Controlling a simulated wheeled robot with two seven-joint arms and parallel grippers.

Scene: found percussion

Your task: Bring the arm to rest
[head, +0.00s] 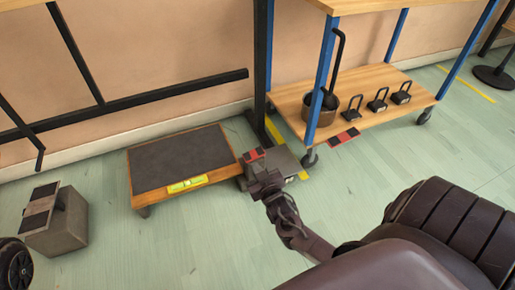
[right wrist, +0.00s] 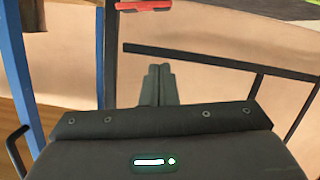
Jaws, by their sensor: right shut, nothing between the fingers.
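My right arm reaches in from the lower right of the head view. Its gripper (head: 264,181) is over the floor in front of a grey box, between the low platform and the shelf cart. In the right wrist view the two fingers (right wrist: 158,72) stand side by side, shut with nothing between them. My left gripper is not in view.
A low wooden platform (head: 178,158) with a dark top stands left of the gripper. The wheeled shelf cart (head: 348,84) holds a pot (head: 322,108) and several black weights (head: 377,103). A grey block (head: 62,225) sits far left. Floor in front is clear.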

